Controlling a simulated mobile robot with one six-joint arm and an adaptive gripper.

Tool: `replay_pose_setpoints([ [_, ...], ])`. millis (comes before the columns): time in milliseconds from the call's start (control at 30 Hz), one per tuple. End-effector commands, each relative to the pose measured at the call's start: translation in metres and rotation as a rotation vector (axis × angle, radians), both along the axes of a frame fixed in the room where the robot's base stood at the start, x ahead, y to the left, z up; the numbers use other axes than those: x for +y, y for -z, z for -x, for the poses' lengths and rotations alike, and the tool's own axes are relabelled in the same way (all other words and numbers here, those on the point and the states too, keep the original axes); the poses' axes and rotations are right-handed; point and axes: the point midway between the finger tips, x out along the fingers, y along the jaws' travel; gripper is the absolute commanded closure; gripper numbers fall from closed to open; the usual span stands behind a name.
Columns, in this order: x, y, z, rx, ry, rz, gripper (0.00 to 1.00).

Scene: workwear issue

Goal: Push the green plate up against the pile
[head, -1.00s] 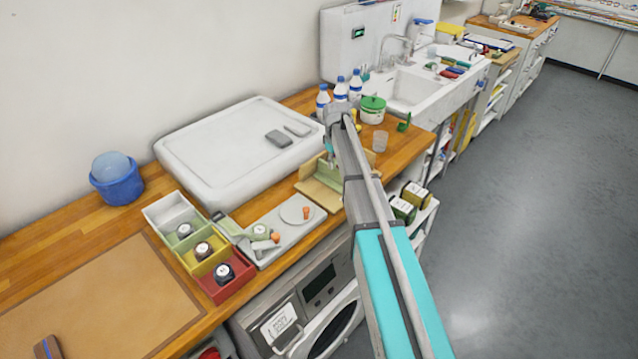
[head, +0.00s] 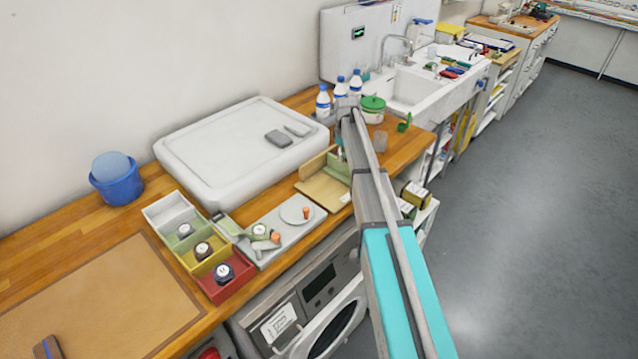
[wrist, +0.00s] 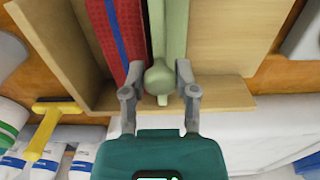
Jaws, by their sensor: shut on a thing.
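The green plate (wrist: 174,30) stands on edge on a wooden holder (wrist: 220,50), seen from above in the wrist view. My gripper (wrist: 160,78) is shut on it, one finger on each side of its near end. A red textured piece with a blue stripe (wrist: 112,32), apparently the pile, stands left of the plate against the holder's wall. A narrow pale strip shows between red piece and plate at the far part; I cannot tell if they touch nearer my fingers.
A grey tray (head: 270,240) with a white disc lies left of the holder, beside coloured bins (head: 228,292). The counter's front edge is close.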

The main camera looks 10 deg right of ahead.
Motion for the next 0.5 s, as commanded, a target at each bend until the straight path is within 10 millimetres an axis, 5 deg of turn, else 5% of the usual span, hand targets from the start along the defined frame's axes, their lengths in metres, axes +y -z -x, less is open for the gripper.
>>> replay_pose_setpoints([
  [500,-0.022,0.000,-0.016,-0.001,0.001,0.001,0.85],
])
